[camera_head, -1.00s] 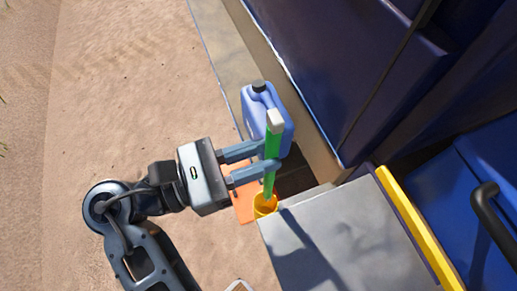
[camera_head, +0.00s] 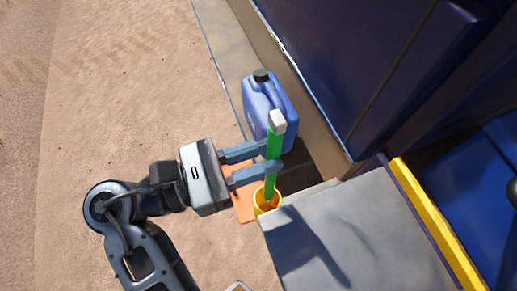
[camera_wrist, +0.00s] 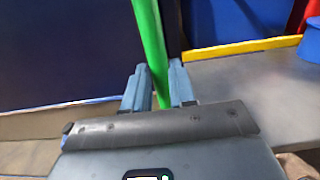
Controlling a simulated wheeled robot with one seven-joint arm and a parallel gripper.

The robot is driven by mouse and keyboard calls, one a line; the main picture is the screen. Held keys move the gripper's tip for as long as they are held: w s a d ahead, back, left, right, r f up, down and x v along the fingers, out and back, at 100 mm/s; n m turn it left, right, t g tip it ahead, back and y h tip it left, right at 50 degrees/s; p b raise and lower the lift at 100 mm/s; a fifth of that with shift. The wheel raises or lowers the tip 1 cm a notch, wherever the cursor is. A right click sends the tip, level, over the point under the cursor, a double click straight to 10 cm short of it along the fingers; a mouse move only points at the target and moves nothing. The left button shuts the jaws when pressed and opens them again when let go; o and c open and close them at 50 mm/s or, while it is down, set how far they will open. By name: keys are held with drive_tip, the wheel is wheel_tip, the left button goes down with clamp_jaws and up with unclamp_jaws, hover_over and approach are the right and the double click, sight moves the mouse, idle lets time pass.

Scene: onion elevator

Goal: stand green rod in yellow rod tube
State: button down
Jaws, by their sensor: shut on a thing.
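A green rod (camera_head: 273,150) with a pale grey top end stands nearly upright in the head view. My gripper (camera_head: 276,160) is shut on it at about mid-length, with the fingers on either side. The rod's lower end meets the mouth of the yellow tube (camera_head: 266,202); it appears to be within the rim, but how deep it sits I cannot tell. In the wrist view the green rod (camera_wrist: 152,45) leans slightly between the two blue-grey fingers (camera_wrist: 160,88). The yellow tube does not show in the wrist view.
A blue canister (camera_head: 262,100) with a black cap stands just behind the rod. A grey box top (camera_head: 345,235) lies close to the right of the tube. An orange piece (camera_head: 243,205) is beside the tube. Dark blue walls rise at the right; sandy ground at left is clear.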

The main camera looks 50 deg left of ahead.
wheel_tip(320, 180, down, 9)
drive_tip(key=b, duration=0.3)
idle(0.8)
drive_tip(key=shift+f, duration=0.15)
drive_tip(key=c, duration=0.8)
unclamp_jaws()
drive_tip(key=shift+c, duration=0.2)
drive_tip(key=v, duration=0.8)
drive_tip(key=shift+b, duration=0.35)
